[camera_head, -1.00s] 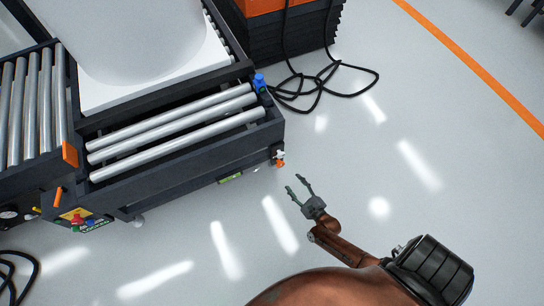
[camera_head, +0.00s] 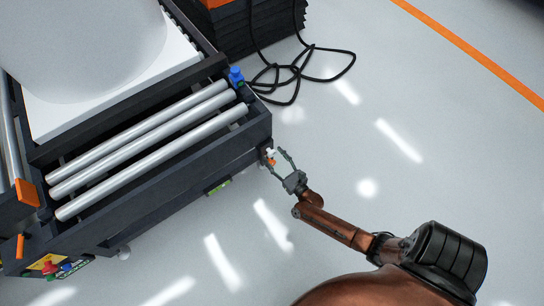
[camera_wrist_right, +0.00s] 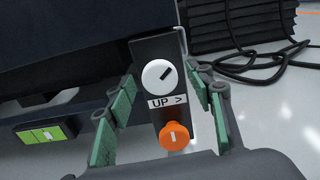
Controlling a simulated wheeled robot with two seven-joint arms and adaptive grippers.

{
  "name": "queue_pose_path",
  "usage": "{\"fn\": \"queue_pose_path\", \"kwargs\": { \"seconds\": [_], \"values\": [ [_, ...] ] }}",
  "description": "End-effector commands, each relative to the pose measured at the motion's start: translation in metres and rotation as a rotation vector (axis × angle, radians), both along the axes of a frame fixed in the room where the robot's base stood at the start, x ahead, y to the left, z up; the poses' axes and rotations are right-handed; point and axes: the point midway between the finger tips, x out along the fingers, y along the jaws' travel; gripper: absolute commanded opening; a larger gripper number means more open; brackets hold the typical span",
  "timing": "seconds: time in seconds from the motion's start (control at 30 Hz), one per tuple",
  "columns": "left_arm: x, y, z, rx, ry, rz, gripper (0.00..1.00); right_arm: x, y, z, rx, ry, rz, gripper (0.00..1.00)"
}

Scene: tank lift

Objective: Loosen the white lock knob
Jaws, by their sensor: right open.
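The white lock knob (camera_wrist_right: 159,75) shows in the right wrist view, round with a dark pointer line, mounted on a dark plate on the lift's corner. Below it are an "UP >" label (camera_wrist_right: 167,102) and an orange knob (camera_wrist_right: 174,136). In the head view the white knob (camera_head: 270,153) is small at the lift's near right corner. My right gripper (camera_head: 278,162) is open, its fingers spread on either side of the knobs. In the wrist view its green-padded fingers (camera_wrist_right: 162,100) flank the plate, with nothing held. Whether they touch anything cannot be told. My left gripper is not in view.
The roller lift frame (camera_head: 170,175) with a large white tank (camera_head: 80,45) fills the left. A green-and-white indicator (camera_wrist_right: 45,134) sits left of the knobs. A black cable (camera_head: 300,70) lies coiled on the floor behind. The floor at right is clear.

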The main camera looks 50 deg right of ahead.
Motion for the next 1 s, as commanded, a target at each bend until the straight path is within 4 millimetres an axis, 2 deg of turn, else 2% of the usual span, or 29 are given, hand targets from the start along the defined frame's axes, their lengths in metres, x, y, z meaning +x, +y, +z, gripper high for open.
{"fn": "queue_pose_path", "kwargs": {
  "seconds": [0.3,0.9,1.0],
  "values": [
    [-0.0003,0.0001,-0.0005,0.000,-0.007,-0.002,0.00,0.0029,-0.0008,0.0001,-0.001,0.001,0.000,0.48],
    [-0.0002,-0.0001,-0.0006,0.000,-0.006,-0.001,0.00,0.0026,-0.0009,-0.0001,-0.001,0.001,0.000,0.07],
    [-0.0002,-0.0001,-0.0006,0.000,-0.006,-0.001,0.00,0.0024,-0.0010,-0.0002,-0.003,0.002,0.000,0.07]
  ]
}}
